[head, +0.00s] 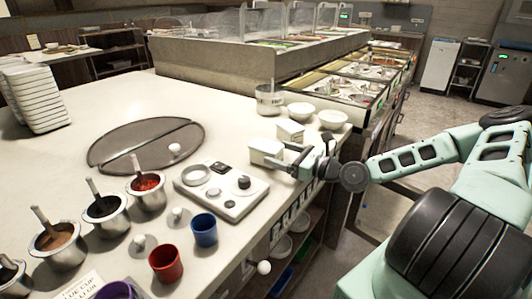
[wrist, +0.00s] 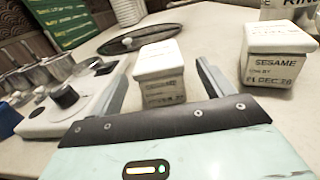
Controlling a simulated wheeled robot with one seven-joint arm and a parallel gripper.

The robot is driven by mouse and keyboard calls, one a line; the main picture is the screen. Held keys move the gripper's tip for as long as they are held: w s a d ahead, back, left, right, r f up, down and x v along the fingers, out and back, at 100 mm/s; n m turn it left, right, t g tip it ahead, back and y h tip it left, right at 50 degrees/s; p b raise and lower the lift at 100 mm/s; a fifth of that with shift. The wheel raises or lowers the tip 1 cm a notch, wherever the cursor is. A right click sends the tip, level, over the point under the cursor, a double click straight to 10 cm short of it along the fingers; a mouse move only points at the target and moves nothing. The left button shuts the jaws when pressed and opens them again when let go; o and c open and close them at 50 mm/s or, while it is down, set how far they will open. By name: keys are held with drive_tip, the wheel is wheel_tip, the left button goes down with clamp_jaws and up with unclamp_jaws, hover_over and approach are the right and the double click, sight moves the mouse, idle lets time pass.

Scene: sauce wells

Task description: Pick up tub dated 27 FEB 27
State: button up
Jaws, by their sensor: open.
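My gripper (head: 281,157) is open, its fingers on either side of a white lidded tub (head: 264,149). In the wrist view the fingers (wrist: 163,75) spread left and right of this tub (wrist: 160,62); I cannot tell whether they touch it. Its label reads SESAME, and the date line below is too blurred to read. A second white tub (wrist: 275,66) stands to the right in the wrist view, also labelled SESAME, with a date that seems to read 21 DEC 26. It is behind the gripper in the head view (head: 290,131). Both tubs stand upright on the counter.
A grey panel with knobs (head: 222,190) lies left of the gripper. Sauce wells (head: 147,192), a blue cup (head: 204,230) and a red cup (head: 166,263) are at the near left.

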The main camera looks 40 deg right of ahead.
sight(266, 149)
drive_tip(key=shift+p+x, duration=0.4)
drive_tip(key=shift+x, duration=2.4)
drive_tip(key=c, duration=1.3)
